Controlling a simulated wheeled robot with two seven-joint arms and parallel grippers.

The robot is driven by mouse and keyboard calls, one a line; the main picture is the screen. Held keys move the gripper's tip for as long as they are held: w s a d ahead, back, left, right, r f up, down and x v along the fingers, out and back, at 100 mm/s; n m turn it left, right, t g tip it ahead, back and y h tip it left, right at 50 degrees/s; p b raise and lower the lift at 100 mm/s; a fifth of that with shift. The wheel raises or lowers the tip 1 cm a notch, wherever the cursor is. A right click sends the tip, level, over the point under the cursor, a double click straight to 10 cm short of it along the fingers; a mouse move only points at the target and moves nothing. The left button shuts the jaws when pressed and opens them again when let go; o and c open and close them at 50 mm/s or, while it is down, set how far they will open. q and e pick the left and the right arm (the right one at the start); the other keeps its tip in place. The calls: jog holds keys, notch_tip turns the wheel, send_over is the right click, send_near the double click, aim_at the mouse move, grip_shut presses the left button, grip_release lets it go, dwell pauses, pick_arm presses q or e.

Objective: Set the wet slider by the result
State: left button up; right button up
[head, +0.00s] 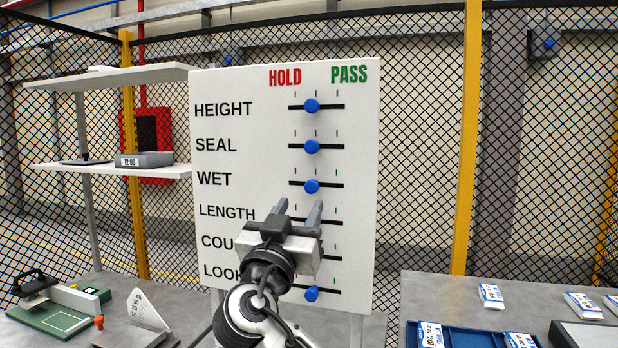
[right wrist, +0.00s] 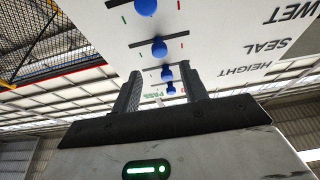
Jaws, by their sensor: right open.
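A white board (head: 240,150) carries labelled sliders with blue knobs, under red HOLD and green PASS. The wet slider's knob (head: 312,186) is near the middle of its black track. In the right wrist view the board is upside down, with the wet knob (right wrist: 159,46) beyond the fingertips. My right gripper (head: 298,208) is open and empty in front of the board, just below the wet row, and hides part of the length and lower rows. Its two fingers (right wrist: 162,78) show apart in the right wrist view. My left gripper is not in view.
The seal knob (head: 312,147) is close above the wet one. A left table holds a green-based device (head: 60,315) and a marked angle gauge (head: 146,310). A right table holds a blue tray (head: 470,336) and several white packets (head: 491,296). Shelves (head: 120,78) stand at left.

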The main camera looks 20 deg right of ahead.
aim_at(311, 186)
jog(key=p+x, duration=0.2)
jog(key=x, duration=0.4)
jog(key=shift+w+d+r, duration=0.15)
jog(key=shift+w+d, duration=0.15)
jog(key=shift+w, duration=0.15)
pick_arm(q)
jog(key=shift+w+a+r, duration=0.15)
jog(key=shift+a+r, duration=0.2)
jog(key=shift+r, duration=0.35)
